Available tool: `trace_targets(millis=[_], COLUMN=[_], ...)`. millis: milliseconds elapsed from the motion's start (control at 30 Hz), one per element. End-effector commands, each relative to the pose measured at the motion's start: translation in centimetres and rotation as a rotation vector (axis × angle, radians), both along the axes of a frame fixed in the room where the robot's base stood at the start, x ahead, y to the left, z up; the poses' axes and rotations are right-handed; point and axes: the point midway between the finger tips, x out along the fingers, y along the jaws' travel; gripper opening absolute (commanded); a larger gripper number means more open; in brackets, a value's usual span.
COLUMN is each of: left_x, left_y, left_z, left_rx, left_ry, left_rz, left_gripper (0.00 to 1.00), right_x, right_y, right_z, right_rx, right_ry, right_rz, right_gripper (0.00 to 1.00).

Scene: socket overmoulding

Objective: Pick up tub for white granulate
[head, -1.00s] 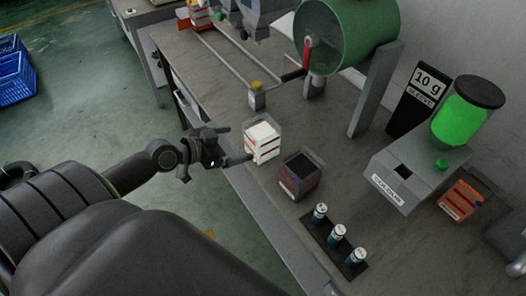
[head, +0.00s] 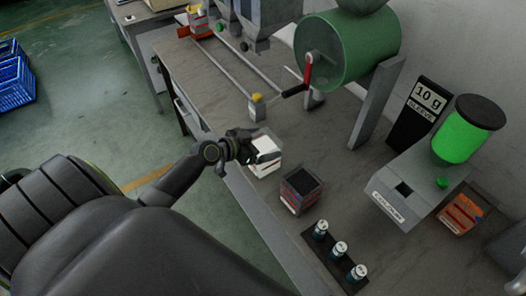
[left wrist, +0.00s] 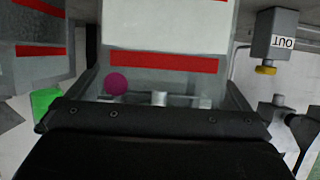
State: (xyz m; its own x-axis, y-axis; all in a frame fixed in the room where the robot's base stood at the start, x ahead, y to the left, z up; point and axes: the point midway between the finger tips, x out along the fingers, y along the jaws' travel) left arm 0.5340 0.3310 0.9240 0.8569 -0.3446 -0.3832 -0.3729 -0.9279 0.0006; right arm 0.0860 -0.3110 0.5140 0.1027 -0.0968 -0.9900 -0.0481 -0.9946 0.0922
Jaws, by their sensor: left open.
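The tub for white granulate (head: 266,160) is a pale box with red stripes and white contents, standing on the workbench near its front edge. My left gripper (head: 245,149) is open at the tub's left side and hides part of it. In the left wrist view the tub (left wrist: 165,25) is very close, with its red stripe facing the gripper (left wrist: 160,95). I cannot tell whether the fingers touch it. My right gripper is not in view.
A tub with dark contents (head: 301,191) stands close by, nearer the camera. The green drum (head: 345,50) and a grey dispenser (head: 405,190) stand farther right. A grey OUT block (left wrist: 275,40) is near the tub.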

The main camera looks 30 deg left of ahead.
Motion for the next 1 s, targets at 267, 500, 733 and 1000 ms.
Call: trace_targets(millis=[267, 500, 733, 1000], left_x=[0.44, 0.43, 0.43, 0.49], left_y=[-0.21, -0.19, -0.18, -0.21], left_z=[-0.27, -0.25, -0.24, -0.07], left_rx=[0.001, 0.001, 0.001, 0.001], left_ry=[0.001, 0.000, 0.000, -0.003], left_rz=[0.000, 0.000, 0.000, -0.001], left_gripper=[1.00, 0.75, 0.45, 0.24], right_x=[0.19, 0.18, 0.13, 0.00], right_y=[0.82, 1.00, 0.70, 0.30], right_z=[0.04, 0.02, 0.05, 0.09], right_rx=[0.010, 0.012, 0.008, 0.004], right_ry=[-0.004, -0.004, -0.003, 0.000], right_rz=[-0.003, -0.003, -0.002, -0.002], right_gripper=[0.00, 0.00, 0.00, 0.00])
